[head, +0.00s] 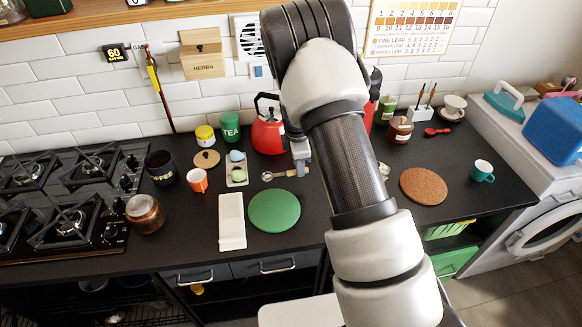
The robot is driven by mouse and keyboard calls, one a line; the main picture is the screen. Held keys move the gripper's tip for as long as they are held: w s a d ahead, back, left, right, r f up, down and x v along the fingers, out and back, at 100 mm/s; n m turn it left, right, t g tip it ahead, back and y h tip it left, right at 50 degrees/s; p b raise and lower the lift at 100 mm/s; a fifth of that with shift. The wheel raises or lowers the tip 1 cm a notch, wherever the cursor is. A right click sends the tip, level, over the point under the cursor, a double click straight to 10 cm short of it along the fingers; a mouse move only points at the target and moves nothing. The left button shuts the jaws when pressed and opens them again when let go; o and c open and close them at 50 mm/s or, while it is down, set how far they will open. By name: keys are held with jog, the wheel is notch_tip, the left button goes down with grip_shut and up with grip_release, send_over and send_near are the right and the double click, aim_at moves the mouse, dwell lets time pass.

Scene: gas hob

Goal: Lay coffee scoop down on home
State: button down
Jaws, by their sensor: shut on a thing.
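The coffee scoop (283,174) has a small metal bowl at the left and a light wooden handle to the right. It lies roughly level, just above or on the dark counter in front of the red kettle. My gripper (300,169) points down and is shut on the handle near its right end. My forearm hides part of the counter to the right. No spot marked as home can be made out; I cannot tell which place it is.
A green round mat (274,210) and a white tray (231,222) lie in front of the scoop. A small rest with egg-like things (237,170) is to its left. The red kettle (268,134) stands behind. A cork mat (424,186) lies right of my arm.

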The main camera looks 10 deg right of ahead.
aim_at(291, 171)
jog(key=a, duration=0.1)
jog(key=a+m+g+y, duration=0.1)
jog(key=r+m+b, duration=0.1)
jog(key=shift+w+a+r, duration=0.1)
jog(key=shift+w+a, duration=0.3)
jog(key=shift+f+b, duration=1.8)
jog(key=shift+f, duration=1.4)
jog(key=c, duration=1.7)
grip_release()
jog(key=shift+r, duration=0.1)
jog(key=r, duration=1.1)
jog(key=r+p, duration=0.1)
jog(key=r, duration=0.5)
jog(key=shift+d+r, duration=0.15)
jog(key=shift+d, duration=0.1)
